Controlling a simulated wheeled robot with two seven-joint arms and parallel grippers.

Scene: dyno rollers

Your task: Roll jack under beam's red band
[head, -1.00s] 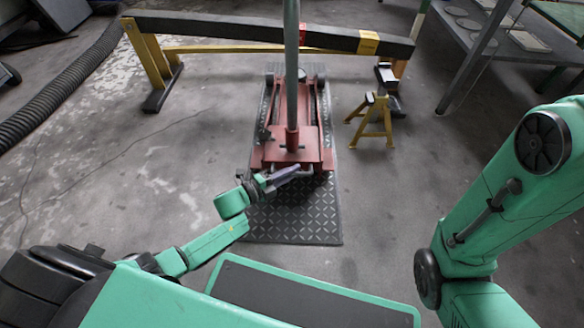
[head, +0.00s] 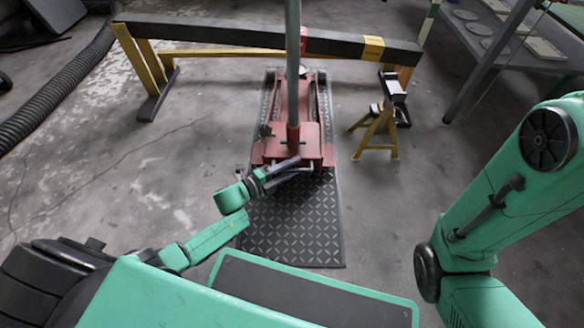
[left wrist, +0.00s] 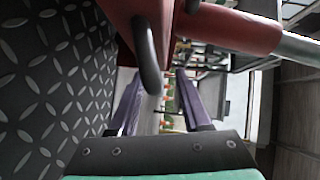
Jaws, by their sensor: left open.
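The red floor jack (head: 276,150) stands on a dark diamond-plate mat (head: 290,235). Its grey upright handle (head: 293,90) rises in front of the beam. The dark beam (head: 220,34) spans the back and has a red band (head: 304,41), partly beside the handle in view. The jack's far end shows below the beam near that band; exact alignment is hard to tell. My left gripper (head: 278,174) is at the jack's near end. In the left wrist view its fingers (left wrist: 158,98) are apart, with a black curved bar (left wrist: 148,60) of the jack between them. My right gripper is out of view.
The beam also has a yellow band (head: 373,49). Yellow supports (head: 145,62) hold its left end. A yellow jack stand (head: 378,132) stands right of the mat. A metal table (head: 480,50) is at the back right, and a black hose (head: 55,95) lies at left.

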